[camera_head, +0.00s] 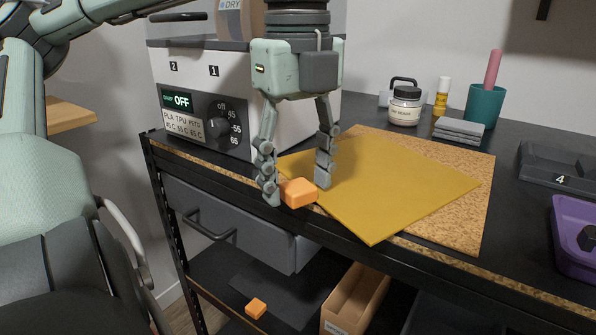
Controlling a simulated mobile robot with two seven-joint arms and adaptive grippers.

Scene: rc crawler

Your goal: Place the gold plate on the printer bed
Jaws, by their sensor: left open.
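The gold plate (400,190), a flat yellow-gold sheet, lies on a cork mat (468,212) on the black bench top, turned at an angle. I cannot make out a printer bed in this view. My right gripper is not in view.
A filament dryer (195,110) stands close behind my left gripper. A jar (405,107), glue stick (442,92), grey stack (459,130) and teal cup (484,106) stand at the back. A purple tray (573,217) is at right. Below are a drawer (225,225) and another orange block (256,308).

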